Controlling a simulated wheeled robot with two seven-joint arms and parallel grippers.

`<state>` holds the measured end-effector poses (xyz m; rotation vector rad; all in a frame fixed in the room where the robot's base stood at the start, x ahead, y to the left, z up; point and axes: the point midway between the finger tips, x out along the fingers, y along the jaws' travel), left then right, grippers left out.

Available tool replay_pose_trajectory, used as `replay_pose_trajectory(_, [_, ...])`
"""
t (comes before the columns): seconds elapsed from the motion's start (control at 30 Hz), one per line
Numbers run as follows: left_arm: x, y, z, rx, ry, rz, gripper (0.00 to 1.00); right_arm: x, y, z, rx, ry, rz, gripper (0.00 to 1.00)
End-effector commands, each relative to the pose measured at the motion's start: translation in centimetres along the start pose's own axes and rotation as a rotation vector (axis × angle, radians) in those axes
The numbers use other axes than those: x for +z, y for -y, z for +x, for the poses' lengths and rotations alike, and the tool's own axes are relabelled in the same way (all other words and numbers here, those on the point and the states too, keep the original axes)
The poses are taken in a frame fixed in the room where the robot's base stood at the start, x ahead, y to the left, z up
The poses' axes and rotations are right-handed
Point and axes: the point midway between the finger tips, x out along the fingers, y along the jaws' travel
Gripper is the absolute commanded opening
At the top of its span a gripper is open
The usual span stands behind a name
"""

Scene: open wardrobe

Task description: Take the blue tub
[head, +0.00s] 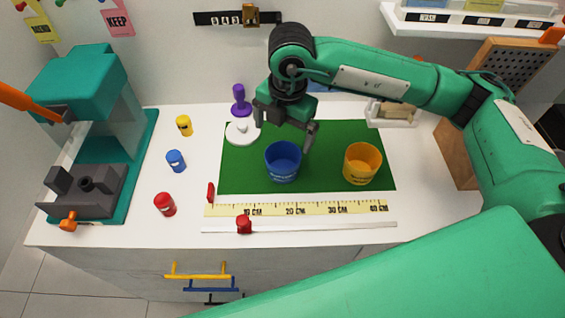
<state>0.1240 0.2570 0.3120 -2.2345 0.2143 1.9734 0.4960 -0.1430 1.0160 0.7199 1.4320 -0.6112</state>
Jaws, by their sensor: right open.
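The blue tub (283,165) stands upright on the green mat (237,176) near its middle, with its open top showing. An orange-yellow tub (361,164) stands to its right on the same mat. My right gripper (284,131) is open and points down just behind and above the blue tub. One finger is near the tub's right rim and the other is further left. I cannot tell whether either finger touches the tub. My left gripper does not show.
A white lid-like disc (241,132) and a purple knobbed piece (240,101) are at the mat's back left. A yellow ruler (296,208) and a white rail lie in front. Small yellow, blue and red cylinders and a teal machine (90,90) stand left.

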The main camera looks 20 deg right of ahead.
Motion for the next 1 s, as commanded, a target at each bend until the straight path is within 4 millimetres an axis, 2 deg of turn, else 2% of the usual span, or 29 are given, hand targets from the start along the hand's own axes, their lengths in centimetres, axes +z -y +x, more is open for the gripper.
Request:
replay_pose_trajectory(0.1, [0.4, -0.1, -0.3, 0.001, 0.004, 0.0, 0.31, 0.0, 0.1, 2.3, -0.004, -0.001, 0.0, 1.0])
replay_pose_trajectory(0.2, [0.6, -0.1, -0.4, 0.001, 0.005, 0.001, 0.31, 0.1, 0.0, 3.8, -0.002, 0.0, 0.001, 1.0])
replay_pose_trajectory(0.47, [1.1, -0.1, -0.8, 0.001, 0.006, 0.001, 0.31, 0.2, 0.2, 5.6, -0.002, -0.001, 0.0, 1.0])
replay_pose_trajectory(0.7, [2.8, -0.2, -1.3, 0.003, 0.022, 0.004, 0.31, 0.6, 0.5, 9.2, -0.001, -0.002, 0.001, 1.0])
replay_pose_trajectory(0.8, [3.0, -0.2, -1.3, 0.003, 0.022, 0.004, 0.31, 0.6, 0.5, 9.9, -0.001, 0.0, -0.001, 1.0])
replay_pose_trajectory(1.0, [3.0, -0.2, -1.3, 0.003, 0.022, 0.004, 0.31, 0.6, 0.5, 10.1, 0.001, 0.0, -0.001, 1.0])
